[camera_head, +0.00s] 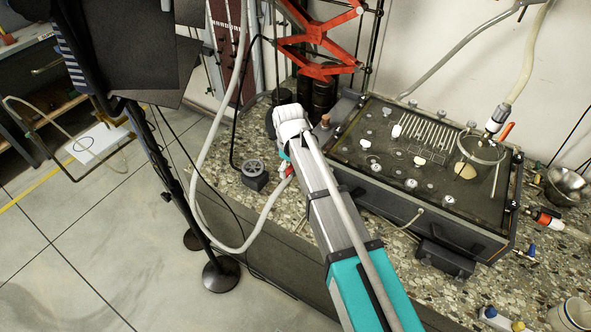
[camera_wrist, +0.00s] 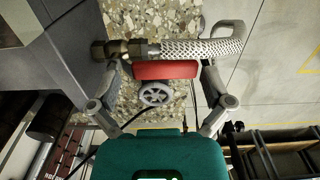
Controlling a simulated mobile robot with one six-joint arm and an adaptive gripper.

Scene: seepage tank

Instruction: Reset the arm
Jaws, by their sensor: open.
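In the head view my arm (camera_head: 325,205) reaches from the lower right up to a white wrist joint. The fingers are hidden there behind the arm. A red piece (camera_head: 287,171) shows just left of the arm.
The seepage tank (camera_head: 415,160) stands right of the arm on a speckled counter (camera_head: 420,250). A small black device with a grey wheel (camera_head: 254,172) sits left of the arm. A pale hose (camera_head: 207,160) hangs beside a dark stand (camera_head: 220,272). The floor at left is mostly clear.

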